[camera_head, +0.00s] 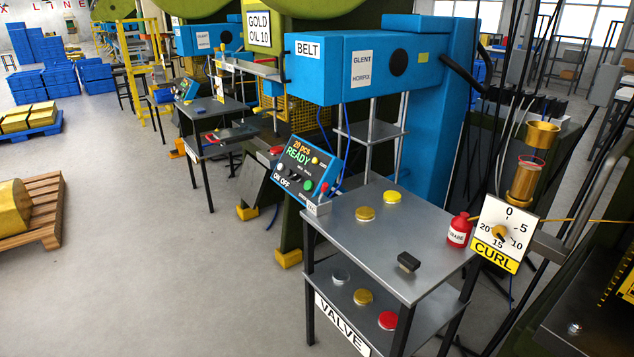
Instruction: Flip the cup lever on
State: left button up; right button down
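A brass cup (542,136) stands at the right, above a brass cylinder (524,182) with a clear, reddish-rimmed upper part. Just below is a white dial (508,228) with a yellow knob, numbers from 0 to 20 and a yellow CURL label. I cannot make out clearly which part is the cup lever, or its position. A thin yellow rod (582,220) runs rightward beside the dial. Neither of my grippers shows in the head view.
A grey two-level table (395,245) marked VALVE holds coloured discs, a black block (408,262) and a red bottle (460,230). Behind it are a control panel (303,166) reading READY and a blue press (352,66).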

aim_at(325, 185)
jog(key=i+j+z, duration=0.15)
jog(key=i+j, duration=0.85)
jog(key=i, duration=0.1)
